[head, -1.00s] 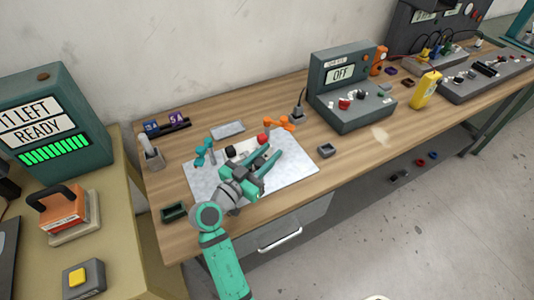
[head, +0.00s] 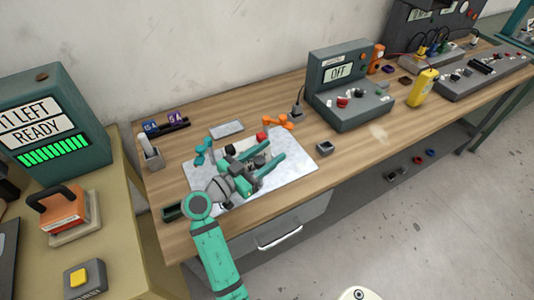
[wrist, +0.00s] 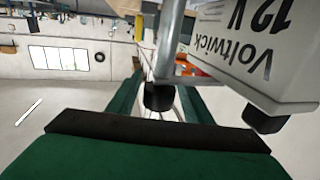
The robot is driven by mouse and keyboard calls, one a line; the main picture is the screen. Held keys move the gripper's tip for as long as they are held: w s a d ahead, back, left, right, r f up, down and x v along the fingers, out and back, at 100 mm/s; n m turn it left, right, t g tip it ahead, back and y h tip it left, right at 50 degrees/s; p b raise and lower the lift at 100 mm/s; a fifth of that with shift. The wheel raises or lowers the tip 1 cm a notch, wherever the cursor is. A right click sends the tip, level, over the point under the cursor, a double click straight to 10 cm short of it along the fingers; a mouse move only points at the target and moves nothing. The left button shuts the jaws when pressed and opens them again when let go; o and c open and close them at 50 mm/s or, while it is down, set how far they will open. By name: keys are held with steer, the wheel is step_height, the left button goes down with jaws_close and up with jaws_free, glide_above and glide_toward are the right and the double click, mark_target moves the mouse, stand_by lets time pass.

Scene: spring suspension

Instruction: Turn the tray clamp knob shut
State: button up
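The white and grey battery (head: 246,145), with a red cap on top, sits on the grey mat (head: 293,177) on the bench. My gripper (head: 262,157) is low over the mat beside it, with its two green fingers spread apart. In the wrist view the battery (wrist: 255,45), marked Voltwick 12 V, fills the upper right, upside down. A black knob (wrist: 158,97) on a grey post lies between or just in front of my open fingers (wrist: 160,85). I cannot tell whether they touch it, nor which way it is turned.
An orange clamp-like piece (head: 278,121) and a teal one (head: 203,151) stand at the mat's edges. A grey unit reading OFF (head: 341,75) stands to the right. A small dark tray (head: 325,147) lies nearby. The bench front is mostly clear.

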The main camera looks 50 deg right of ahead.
mark_target(255, 164)
steer(key=shift+s+d, duration=0.1)
steer(key=a, duration=1.1)
steer(key=shift+w, duration=0.4)
steer(key=shift+d, duration=0.1)
